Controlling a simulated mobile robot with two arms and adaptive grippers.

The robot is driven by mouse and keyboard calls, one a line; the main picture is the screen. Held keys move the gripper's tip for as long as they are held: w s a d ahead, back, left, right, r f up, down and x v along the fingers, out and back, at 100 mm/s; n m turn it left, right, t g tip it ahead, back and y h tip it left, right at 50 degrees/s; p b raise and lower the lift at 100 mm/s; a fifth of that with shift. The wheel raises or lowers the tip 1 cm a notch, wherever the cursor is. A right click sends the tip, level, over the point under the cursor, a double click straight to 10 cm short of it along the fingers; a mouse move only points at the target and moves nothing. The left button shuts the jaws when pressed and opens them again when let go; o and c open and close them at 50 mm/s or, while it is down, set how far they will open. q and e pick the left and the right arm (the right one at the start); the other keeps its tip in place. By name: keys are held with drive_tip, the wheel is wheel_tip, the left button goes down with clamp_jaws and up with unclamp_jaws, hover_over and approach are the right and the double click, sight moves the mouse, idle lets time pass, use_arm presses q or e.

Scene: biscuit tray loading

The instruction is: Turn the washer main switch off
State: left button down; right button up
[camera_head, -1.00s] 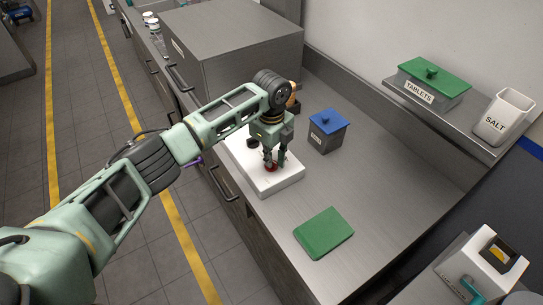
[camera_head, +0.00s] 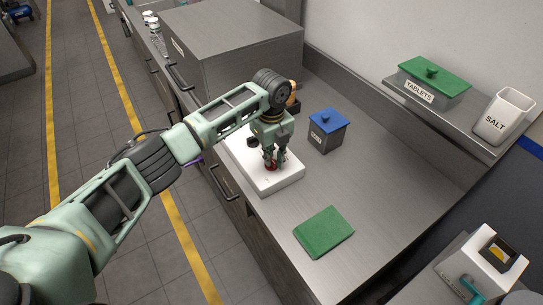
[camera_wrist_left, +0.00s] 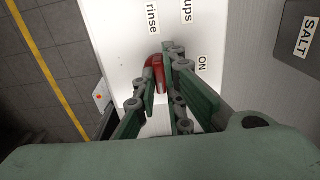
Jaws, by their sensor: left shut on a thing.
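The washer's white control box (camera_head: 278,184) lies on the steel counter. It also shows in the wrist view (camera_wrist_left: 120,25), with labels reading "rinse", "ON" and one partly cut off ending in "ups". A red switch knob (camera_wrist_left: 154,68) stands on the box near the "ON" label. In the head view the knob (camera_head: 270,167) shows low between the fingers. My left gripper (camera_head: 274,161) points down over the box, its fingers closed around the knob and hiding part of it. The fingers also show in the wrist view (camera_wrist_left: 163,84). My right gripper is out of view.
A grey bin with a blue lid (camera_head: 328,125) stands right of the box. A green block (camera_head: 324,232) lies nearer on the counter (camera_head: 375,185). A large grey cabinet (camera_head: 235,50) stands behind. The shelf holds a tablets box (camera_head: 432,85) and a salt container (camera_head: 503,117).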

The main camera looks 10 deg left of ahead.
use_arm(q)
drive_tip(key=shift+w+r, duration=0.15)
drive_tip(key=shift+r, duration=0.1)
drive_tip(key=c, duration=1.8)
unclamp_jaws()
drive_tip(key=shift+f, duration=0.1)
drive_tip(key=shift+c, duration=0.2)
wheel_tip(320, 180, up, 12)
drive_tip(key=shift+f, duration=0.1)
